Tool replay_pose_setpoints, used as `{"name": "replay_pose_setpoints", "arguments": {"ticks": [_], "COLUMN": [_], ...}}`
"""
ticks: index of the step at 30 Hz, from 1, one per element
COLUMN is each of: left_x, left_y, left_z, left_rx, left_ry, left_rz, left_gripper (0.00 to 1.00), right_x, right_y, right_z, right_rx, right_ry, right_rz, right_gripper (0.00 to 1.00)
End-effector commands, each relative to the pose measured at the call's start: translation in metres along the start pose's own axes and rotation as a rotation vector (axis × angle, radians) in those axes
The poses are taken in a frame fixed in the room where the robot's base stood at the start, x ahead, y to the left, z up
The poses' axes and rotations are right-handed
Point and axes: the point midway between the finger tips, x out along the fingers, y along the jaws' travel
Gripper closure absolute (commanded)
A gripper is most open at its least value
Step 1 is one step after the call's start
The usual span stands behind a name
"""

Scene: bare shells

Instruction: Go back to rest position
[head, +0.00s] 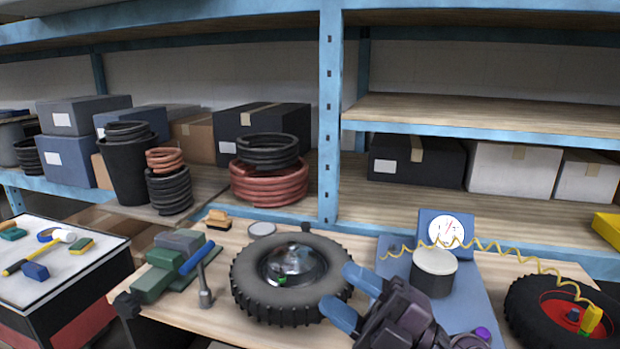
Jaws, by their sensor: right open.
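My right gripper (351,296) reaches in from the bottom, right of centre, with its two blue fingers apart and nothing visible between them. Its fingertips are at the right edge of a black tyre (246,292) that lies flat on the wooden workbench (205,325). I cannot tell whether they touch the tyre. A shiny bowl-like hub with a small green item sits in the middle of the tyre. My left gripper is not in view.
A green vise (158,276) stands left of the tyre. A blue gauge stand (455,228) with a white-topped cylinder and coiled yellow hose is to the right. A red-rimmed wheel (560,312) lies far right. Shelves (420,200) with boxes stand behind; a tool cart (60,285) is left.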

Motion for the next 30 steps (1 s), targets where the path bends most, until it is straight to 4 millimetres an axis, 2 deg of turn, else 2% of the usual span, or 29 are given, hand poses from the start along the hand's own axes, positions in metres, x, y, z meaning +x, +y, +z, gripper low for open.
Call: {"name": "replay_pose_setpoints", "arguments": {"ticks": [3, 8, 11, 17, 20, 24, 27, 30], "left_x": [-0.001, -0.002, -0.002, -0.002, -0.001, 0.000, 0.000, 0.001], "left_y": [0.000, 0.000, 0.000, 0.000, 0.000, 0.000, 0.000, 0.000], "left_z": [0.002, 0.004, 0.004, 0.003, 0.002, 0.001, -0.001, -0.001], "left_rx": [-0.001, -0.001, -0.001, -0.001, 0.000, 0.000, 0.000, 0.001], "left_ry": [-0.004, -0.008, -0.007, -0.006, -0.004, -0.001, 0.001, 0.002], "left_rz": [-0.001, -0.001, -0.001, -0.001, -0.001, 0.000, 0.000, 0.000], "left_gripper": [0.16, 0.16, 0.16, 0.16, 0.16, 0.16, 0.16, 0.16], "right_x": [-0.024, -0.071, -0.108, -0.193, -0.236, -0.292, -0.322, -0.342], "right_y": [0.019, 0.031, 0.028, -0.002, -0.028, -0.069, -0.096, -0.116], "right_z": [0.020, 0.053, 0.072, 0.094, 0.093, 0.077, 0.058, 0.039], "right_rx": [0.092, 0.212, 0.293, 0.472, 0.574, 0.731, 0.839, 0.926], "right_ry": [-0.181, -0.466, -0.665, -1.087, -1.301, -1.590, -1.757, -1.872], "right_rz": [0.192, 0.393, 0.486, 0.580, 0.581, 0.526, 0.459, 0.393], "right_gripper": [0.53, 0.53, 0.53, 0.53, 0.53, 0.53, 0.53, 0.53]}}
